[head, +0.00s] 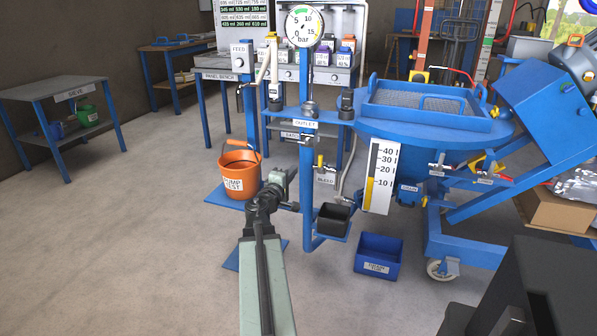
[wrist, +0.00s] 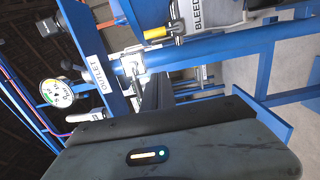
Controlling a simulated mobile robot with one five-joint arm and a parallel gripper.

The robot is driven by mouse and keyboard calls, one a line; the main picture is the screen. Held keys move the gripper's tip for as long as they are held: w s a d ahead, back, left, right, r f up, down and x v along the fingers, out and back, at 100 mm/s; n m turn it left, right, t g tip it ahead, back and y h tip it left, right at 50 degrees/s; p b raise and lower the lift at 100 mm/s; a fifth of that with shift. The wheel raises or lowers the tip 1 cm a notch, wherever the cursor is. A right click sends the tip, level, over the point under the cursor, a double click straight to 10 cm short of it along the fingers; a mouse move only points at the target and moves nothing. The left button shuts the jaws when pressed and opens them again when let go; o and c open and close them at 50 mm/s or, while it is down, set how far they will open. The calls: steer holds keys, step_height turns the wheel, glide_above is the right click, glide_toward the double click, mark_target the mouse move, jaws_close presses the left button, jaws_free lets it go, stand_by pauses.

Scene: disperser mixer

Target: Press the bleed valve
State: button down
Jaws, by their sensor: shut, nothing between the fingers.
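The bleed valve (head: 320,163) is a small fitting with a yellow part on the blue post, just above a tag marked BLEED (head: 326,180). In the wrist view its yellow end (wrist: 155,33) shows at the top, beside the BLEED tag (wrist: 208,16). My gripper (head: 291,176) is shut and empty. In the head view it appears left of the post and a little lower than the valve, with a visible gap. In the wrist view the dark fingers (wrist: 155,90) point toward the blue frame, and the valve appears above and apart from them.
A pressure gauge (head: 304,26) tops the post, with an OUTLET tag (head: 306,123) below. A black cup (head: 332,219) sits under the valve. An orange bucket (head: 239,176) stands left of my arm, and a blue bin (head: 378,254) is on the floor.

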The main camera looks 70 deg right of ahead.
mark_target(320, 164)
steer(key=d, duration=0.8)
steer(key=shift+w, duration=0.1)
steer(key=shift+s+d, duration=0.15)
steer(key=shift+s, duration=0.85)
steer(key=shift+s+d, duration=0.15)
steer(key=shift+s, duration=0.85)
